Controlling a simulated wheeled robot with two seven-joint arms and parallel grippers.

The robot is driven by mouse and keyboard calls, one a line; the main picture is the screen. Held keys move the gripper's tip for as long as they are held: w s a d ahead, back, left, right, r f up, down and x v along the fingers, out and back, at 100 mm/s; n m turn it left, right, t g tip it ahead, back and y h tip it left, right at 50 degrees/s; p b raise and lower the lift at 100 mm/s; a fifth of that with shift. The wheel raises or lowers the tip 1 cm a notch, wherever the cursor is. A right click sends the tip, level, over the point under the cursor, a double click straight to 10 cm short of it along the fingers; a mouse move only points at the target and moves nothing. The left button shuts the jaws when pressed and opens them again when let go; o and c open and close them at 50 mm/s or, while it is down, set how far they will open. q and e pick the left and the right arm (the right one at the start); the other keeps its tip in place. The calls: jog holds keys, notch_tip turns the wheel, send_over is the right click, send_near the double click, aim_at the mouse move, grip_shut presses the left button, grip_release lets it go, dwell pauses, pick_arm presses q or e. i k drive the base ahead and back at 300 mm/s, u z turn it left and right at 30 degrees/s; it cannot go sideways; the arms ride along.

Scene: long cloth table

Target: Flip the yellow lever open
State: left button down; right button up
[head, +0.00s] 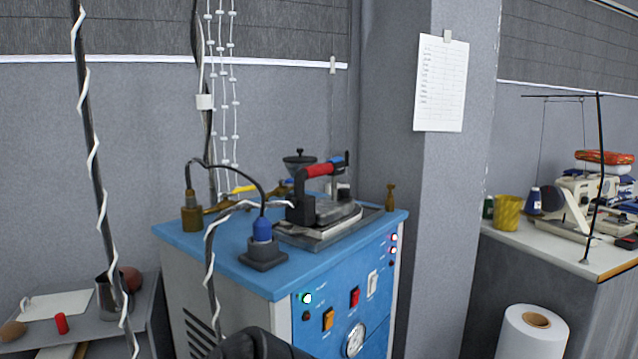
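The yellow lever (243,189) is a small bar on the brass pipework at the back of the blue machine top (200,240). A dark rounded part, which seems to be mine, shows at the bottom edge, below the machine's front left corner. No gripper fingers show, so I see neither gripper at the lever.
An iron with a red handle (318,171) rests on the machine top. A blue-capped fitting (262,232) stands nearer the front left corner. White-wrapped cables hang at left. A grey side table (145,308) stands left, and a sewing table (610,258) right.

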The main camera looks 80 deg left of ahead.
aim_at(249, 189)
jog(key=u, duration=1.95)
